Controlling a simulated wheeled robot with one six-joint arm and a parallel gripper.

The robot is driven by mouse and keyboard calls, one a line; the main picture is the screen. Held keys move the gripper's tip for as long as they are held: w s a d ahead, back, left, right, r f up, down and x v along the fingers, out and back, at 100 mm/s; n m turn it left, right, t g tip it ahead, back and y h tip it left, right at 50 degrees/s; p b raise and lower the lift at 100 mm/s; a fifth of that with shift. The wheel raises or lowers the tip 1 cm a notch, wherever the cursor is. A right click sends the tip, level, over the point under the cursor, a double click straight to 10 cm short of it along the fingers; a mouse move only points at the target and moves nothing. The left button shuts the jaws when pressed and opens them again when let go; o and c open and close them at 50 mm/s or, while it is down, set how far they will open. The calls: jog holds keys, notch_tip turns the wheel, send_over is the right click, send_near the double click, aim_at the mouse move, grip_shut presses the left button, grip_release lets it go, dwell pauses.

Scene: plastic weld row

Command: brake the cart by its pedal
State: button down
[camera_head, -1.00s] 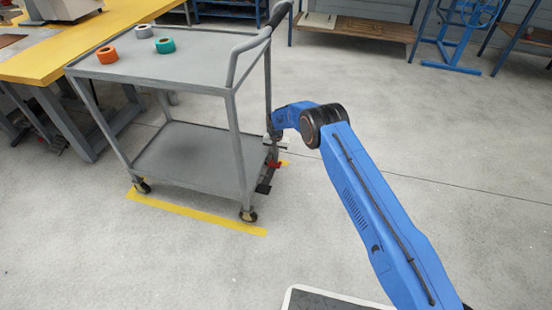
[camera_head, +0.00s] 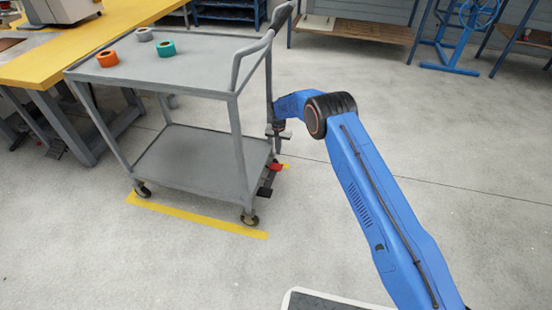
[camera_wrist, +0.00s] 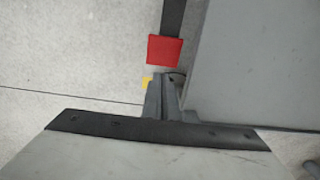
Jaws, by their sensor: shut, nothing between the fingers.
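The grey two-shelf cart (camera_head: 180,82) stands on castors at the left in the head view. Low at its right end are a red pedal pad (camera_head: 279,167) and a black pad (camera_head: 265,191). My gripper (camera_head: 279,149) is just above the red pad in the head view, beside the cart's end. In the wrist view the closed, empty fingers (camera_wrist: 168,78) point towards the red pad (camera_wrist: 165,50), which sits on a dark bar (camera_wrist: 173,15). The fingertips appear apart from the pad, though the gap is hard to judge.
Tape rolls (camera_head: 107,56) lie on the cart's top. A yellow-topped bench (camera_head: 75,50) stands to its left. A yellow floor line (camera_head: 195,217) runs under the cart. Its bent handle (camera_head: 262,45) rises near my arm. The floor to the right is clear.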

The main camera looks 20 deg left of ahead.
notch_tip(320, 180, up, 7)
jog(key=w, duration=0.1)
jog(key=shift+w+f, duration=0.15)
jog(key=shift+w, duration=0.15)
jog(key=shift+a, duration=0.1)
